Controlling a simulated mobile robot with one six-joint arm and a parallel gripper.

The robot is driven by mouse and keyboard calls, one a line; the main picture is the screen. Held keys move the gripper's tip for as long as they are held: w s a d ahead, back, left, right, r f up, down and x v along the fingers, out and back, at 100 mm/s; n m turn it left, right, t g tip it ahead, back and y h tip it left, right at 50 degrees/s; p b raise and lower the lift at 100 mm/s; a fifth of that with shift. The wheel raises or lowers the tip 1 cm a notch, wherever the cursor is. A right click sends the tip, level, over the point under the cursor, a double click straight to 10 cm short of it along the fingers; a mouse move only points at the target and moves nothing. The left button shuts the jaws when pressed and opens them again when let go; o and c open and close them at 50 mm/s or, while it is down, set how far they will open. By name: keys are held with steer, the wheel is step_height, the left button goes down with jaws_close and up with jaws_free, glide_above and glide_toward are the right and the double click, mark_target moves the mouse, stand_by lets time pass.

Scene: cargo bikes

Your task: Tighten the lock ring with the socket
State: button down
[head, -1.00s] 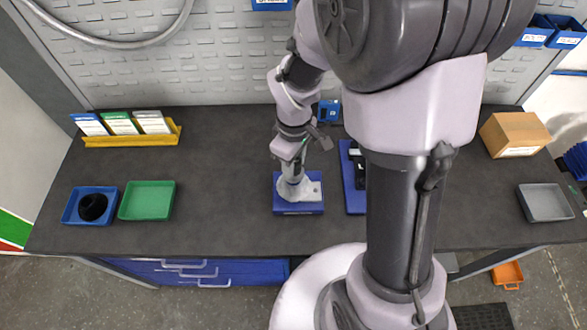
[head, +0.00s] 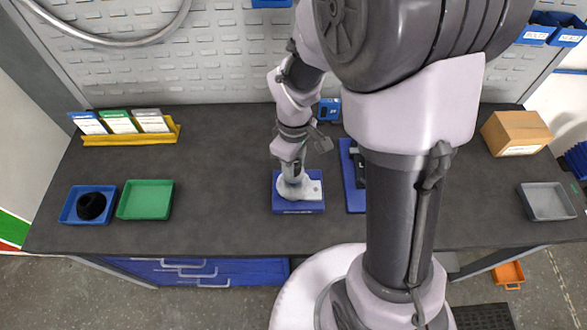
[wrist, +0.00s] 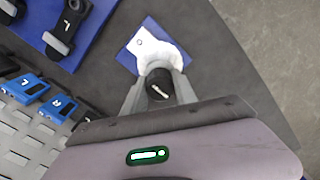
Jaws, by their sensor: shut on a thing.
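My gripper (wrist: 157,90) is shut on a black round socket (wrist: 157,85), held between its two grey fingers. In the head view, my gripper (head: 291,177) points down over a blue base (head: 298,209). A whitish part (head: 311,188) lies on this base, right below the fingers. In the wrist view, the whitish part (wrist: 155,52) shows just beyond the socket on the blue base (wrist: 128,61). The socket's lower end and any lock ring under it are hidden, so I cannot tell whether they touch.
A blue board (head: 354,192) with black tools stands to the right of the base. A blue tray (head: 72,213) holding a black round thing and an empty green tray (head: 145,200) are at left. A grey tray (head: 548,202) and cardboard box (head: 515,133) are at right. The left-centre bench is clear.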

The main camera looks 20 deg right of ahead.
steer(key=shift+f+b, duration=0.3)
steer(key=shift+f, duration=0.1)
steer(key=c, duration=1.7)
jaws_free()
jaws_close()
steer(key=shift+f+m+b, duration=0.15)
steer(key=shift+m+b, duration=0.4)
steer(key=shift+m, duration=0.65)
steer(key=m+b, duration=0.1)
steer(key=m, duration=0.3)
steer(key=shift+s, duration=0.1)
